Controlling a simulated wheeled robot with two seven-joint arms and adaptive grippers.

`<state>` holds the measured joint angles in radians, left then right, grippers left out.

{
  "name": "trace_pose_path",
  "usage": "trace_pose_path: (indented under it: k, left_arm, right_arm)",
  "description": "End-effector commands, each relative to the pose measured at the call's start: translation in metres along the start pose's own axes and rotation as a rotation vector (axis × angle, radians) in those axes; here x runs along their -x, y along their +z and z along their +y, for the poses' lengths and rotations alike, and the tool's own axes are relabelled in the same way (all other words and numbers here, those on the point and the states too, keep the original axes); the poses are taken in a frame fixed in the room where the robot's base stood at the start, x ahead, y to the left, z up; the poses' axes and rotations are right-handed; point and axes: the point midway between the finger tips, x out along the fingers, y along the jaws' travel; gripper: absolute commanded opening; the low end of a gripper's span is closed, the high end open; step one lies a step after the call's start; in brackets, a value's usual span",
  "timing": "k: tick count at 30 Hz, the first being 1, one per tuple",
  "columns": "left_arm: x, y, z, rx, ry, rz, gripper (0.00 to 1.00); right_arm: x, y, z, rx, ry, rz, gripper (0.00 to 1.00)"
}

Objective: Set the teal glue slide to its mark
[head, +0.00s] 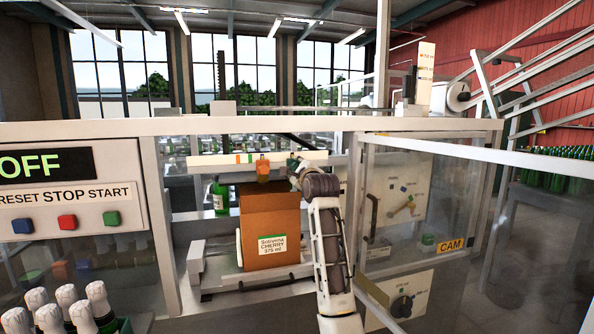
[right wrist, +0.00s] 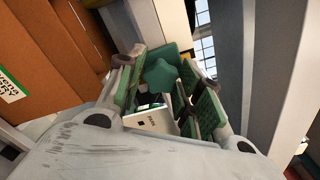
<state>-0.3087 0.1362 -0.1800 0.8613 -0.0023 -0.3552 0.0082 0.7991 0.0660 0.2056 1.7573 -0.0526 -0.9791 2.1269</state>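A white rail (head: 210,160) with small coloured marks runs across the machine opening. An orange slide (head: 262,169) hangs on it. The teal slide (head: 293,162) sits just to its right, partly hidden by my right gripper (head: 297,172). In the right wrist view its teal star-shaped knob (right wrist: 161,76) is between the green-padded fingers of my right gripper (right wrist: 163,88). The fingers stand apart around the knob; firm contact is not clear. A white plate with a small printed label (right wrist: 150,119) shows below the knob. My left gripper is out of view.
A brown carton (head: 268,222) labelled cherry 375 ml stands under the rail, close left of my right arm. A green bottle (head: 219,196) stands behind it. A frame post and clear panel are right of my arm. The control panel (head: 70,190) reads OFF.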

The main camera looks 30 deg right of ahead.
Motion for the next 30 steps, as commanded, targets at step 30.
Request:
trace_pose_path:
  k: [30]
  left_arm:
    - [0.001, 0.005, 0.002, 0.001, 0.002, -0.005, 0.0]
  right_arm:
    - [0.035, 0.0, 0.0, -0.001, -0.001, 0.0, 0.52]
